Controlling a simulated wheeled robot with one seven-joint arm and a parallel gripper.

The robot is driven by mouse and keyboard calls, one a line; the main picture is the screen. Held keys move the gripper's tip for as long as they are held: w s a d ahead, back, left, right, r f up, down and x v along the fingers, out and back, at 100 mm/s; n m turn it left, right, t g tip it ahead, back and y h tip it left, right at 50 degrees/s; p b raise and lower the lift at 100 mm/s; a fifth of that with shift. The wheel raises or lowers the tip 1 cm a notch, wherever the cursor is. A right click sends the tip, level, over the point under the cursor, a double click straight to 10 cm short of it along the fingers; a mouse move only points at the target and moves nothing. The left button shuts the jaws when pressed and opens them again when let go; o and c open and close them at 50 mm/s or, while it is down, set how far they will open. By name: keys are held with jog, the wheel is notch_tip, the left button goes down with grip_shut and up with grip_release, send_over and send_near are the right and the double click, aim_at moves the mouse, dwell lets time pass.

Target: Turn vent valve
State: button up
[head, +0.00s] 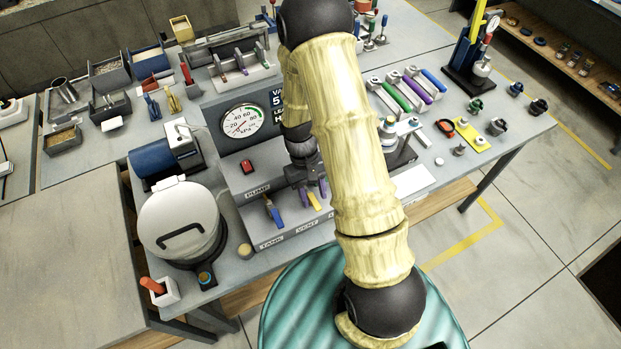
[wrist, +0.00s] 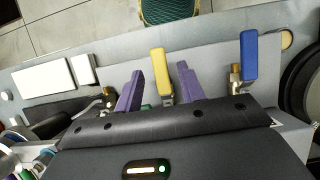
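The vent valve has a yellow lever handle (head: 314,201) on the sloped front panel, above the VENT label (head: 307,229). It also shows in the wrist view (wrist: 161,72). My gripper (head: 313,192) has two purple fingers and is over the panel. In the wrist view, my gripper (wrist: 160,85) is open with one finger on each side of the yellow lever. A narrow gap shows on both sides, so the fingers look apart from it. The blue tank valve lever (head: 273,212) stands to the left, above the TANK label (head: 271,241).
A lidded round tank (head: 180,215) and a blue pump (head: 153,158) stand left of the panel. The pressure gauge (head: 242,121) and red pump switch (head: 247,166) are above the levers. In the wrist view, the blue lever (wrist: 249,57) is close to the right finger.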

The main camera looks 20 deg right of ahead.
jog(key=b+v, duration=0.3)
jog(key=v, duration=1.4)
jog(key=shift+r, duration=0.15)
jog(key=s+m+t, duration=0.2)
jog(key=s+t, duration=0.5)
jog(key=s, duration=0.3)
jog(key=shift+s+d+r+y, duration=0.3)
jog(key=shift+d+y, duration=0.1)
jog(key=shift+d, duration=0.1)
dwell(4.6)
